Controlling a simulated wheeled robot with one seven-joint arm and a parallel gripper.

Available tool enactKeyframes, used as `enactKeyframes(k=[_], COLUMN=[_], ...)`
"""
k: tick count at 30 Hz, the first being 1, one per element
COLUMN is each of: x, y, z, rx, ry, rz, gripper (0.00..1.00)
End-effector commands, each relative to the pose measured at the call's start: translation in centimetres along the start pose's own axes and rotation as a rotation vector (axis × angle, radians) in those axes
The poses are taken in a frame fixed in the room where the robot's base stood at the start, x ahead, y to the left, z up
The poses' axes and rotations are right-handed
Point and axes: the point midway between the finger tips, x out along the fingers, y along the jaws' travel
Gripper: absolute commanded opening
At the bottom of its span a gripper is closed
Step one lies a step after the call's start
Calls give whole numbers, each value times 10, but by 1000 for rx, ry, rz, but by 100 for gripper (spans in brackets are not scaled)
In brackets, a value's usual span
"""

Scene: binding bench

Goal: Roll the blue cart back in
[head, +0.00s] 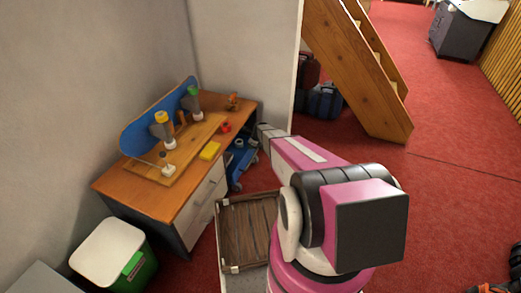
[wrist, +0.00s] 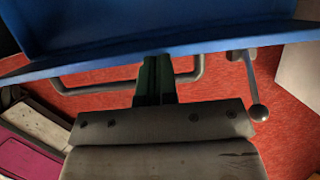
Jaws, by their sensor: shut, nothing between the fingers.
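The blue cart (head: 241,163) stands low at the right side of the wooden desk, partly under it and partly hidden by my arm in the head view. In the wrist view its blue body (wrist: 90,45) spans the top, with a grey tube handle (wrist: 95,88) below its edge. My gripper (wrist: 154,75) is shut and empty, its dark fingers reaching up to the blue edge and crossing in front of the handle. I cannot tell whether they touch. In the head view the fingers are hidden by my arm.
A wooden crate (head: 219,232) lies in front, close to my arm. A green bin (head: 138,272) stands at left. Wooden stairs (head: 370,85) rise behind; red floor is open at right.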

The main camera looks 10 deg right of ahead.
Motion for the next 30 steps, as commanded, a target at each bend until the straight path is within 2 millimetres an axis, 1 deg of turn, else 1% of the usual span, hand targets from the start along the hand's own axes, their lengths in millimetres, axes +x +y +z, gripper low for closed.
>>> enactKeyframes(k=[1, 3, 9, 25, 28, 30], x=[6, 9, 13, 12, 5, -4], y=[-1, -2, -1, -1, 0, 0], z=[7, 14, 26, 28, 28, 28], rx=[-2, -1, -1, -1, -1, -1], ry=[2, 2, 2, 2, 2, 1], rz=[0, 0, 0, 0, -1, -1], gripper=[0, 0, 0, 0, 0, 0])
